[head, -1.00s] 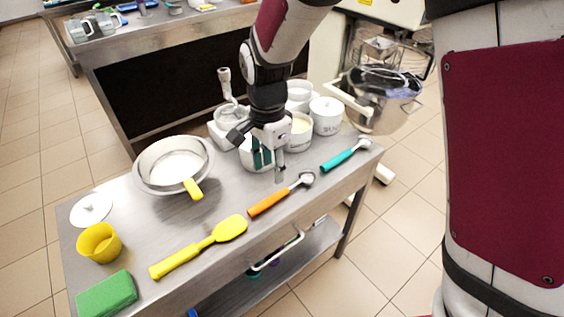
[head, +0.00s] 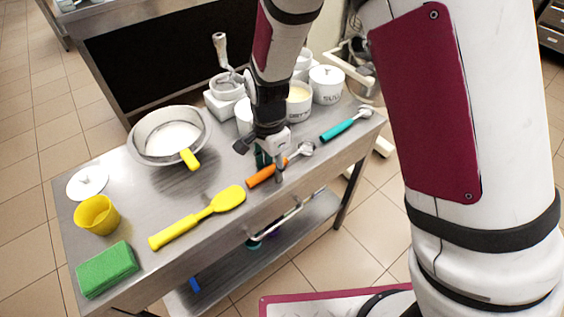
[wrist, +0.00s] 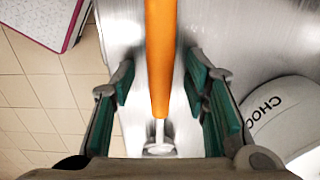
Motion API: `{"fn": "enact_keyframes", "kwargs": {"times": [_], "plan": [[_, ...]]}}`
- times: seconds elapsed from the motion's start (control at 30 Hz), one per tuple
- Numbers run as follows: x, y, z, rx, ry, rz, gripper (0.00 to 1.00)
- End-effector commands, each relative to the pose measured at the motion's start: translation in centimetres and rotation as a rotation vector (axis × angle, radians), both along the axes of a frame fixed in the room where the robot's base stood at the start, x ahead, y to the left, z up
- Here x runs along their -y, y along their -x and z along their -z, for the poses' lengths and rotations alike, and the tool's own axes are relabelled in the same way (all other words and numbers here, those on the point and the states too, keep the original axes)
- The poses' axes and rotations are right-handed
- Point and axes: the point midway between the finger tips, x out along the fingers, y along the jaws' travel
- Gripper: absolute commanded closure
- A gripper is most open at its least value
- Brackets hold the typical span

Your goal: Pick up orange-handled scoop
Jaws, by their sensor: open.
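The orange-handled scoop (head: 262,175) lies on the steel table near its front edge, its metal bowl (head: 306,148) toward the right. My gripper (head: 272,172) is over its handle in the head view and covers part of it. In the wrist view the orange handle (wrist: 161,60) runs between the green-padded fingers of my gripper (wrist: 160,90), with a gap on each side. The fingers are open and hold nothing. The scoop's metal end (wrist: 158,140) shows low in the wrist view, partly hidden by the gripper body.
A teal-handled scoop (head: 338,130) lies to the right. A yellow spatula (head: 172,232) lies to the left. White pots, one a sugar pot (head: 327,86), stand behind my gripper. A pot marked CHOC (wrist: 290,118) is close beside the right finger.

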Motion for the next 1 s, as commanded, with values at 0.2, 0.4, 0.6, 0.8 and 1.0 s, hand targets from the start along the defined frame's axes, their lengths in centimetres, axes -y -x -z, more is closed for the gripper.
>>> {"fn": "enact_keyframes", "kwargs": {"times": [0.2,0.4,0.6,0.8,1.0], "plan": [[0.0,0.0,-0.1,0.001,-0.001,0.0,0.74],[0.0,0.0,-0.1,0.001,-0.001,0.0,1.0],[0.0,0.0,-0.1,0.001,-0.001,0.0,1.0],[0.0,-0.1,-0.6,0.003,-0.001,0.0,1.0],[0.0,-0.1,-2.7,0.005,-0.002,0.0,1.0]]}}
